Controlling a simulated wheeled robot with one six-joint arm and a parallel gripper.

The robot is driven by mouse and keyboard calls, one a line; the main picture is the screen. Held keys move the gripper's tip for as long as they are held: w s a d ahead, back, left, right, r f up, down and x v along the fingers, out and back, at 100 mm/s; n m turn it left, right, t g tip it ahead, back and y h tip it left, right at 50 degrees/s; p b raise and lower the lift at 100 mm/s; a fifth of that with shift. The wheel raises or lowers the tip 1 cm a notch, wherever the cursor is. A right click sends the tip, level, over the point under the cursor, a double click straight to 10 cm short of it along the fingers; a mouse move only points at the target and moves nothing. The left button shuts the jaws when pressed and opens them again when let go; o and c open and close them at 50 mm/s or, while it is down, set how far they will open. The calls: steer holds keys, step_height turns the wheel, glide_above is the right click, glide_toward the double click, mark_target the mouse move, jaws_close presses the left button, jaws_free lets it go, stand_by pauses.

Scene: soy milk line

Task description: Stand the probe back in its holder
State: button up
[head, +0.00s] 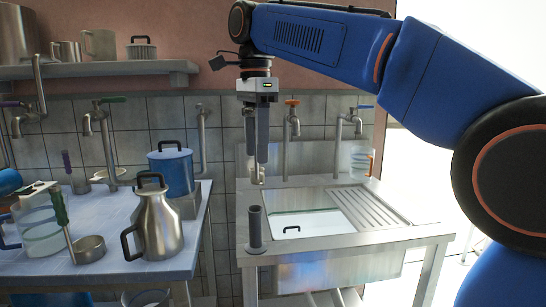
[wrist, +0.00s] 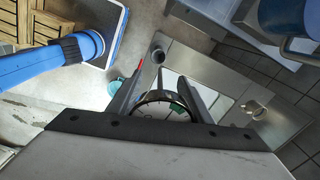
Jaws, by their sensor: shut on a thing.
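My gripper (head: 258,160) points straight down above the sink's left side, its two dark fingers close together. In the wrist view, my gripper's fingers (wrist: 161,72) reach away from the camera. Between them is the probe, with a round, dark-rimmed, pale-faced head (wrist: 163,108); my gripper is shut on it. Its stem is hard to make out, and in the head view the fingers mostly hide the probe. The holder, an upright dark grey tube (head: 254,230), stands on the sink's front left corner, below my gripper. Its open mouth (wrist: 158,52) shows beyond the fingertips in the wrist view.
The sink (head: 345,240) has a basin and a ribbed drainboard (head: 372,208). Taps (head: 292,125) stand along its back. The left table (head: 110,262) bears a steel jug (head: 158,225), a blue pot (head: 172,172) and a ladle (head: 88,249). A clear jug (head: 358,160) stands at the back right.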

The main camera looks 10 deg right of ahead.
steer(key=shift+s+a+f, duration=0.1)
steer(key=shift+f, duration=0.85)
steer(key=shift+s+a+f, duration=0.15)
steer(key=shift+f, duration=0.75)
steer(key=shift+s+a+f, duration=0.1)
steer(key=shift+f, duration=0.85)
steer(key=shift+f, duration=0.7)
steer(key=shift+f, duration=0.35)
steer(key=shift+f, duration=0.35)
steer(key=shift+f, duration=0.7)
steer(key=shift+f, duration=0.3)
steer(key=shift+f, duration=0.4)
steer(key=shift+f, duration=0.35)
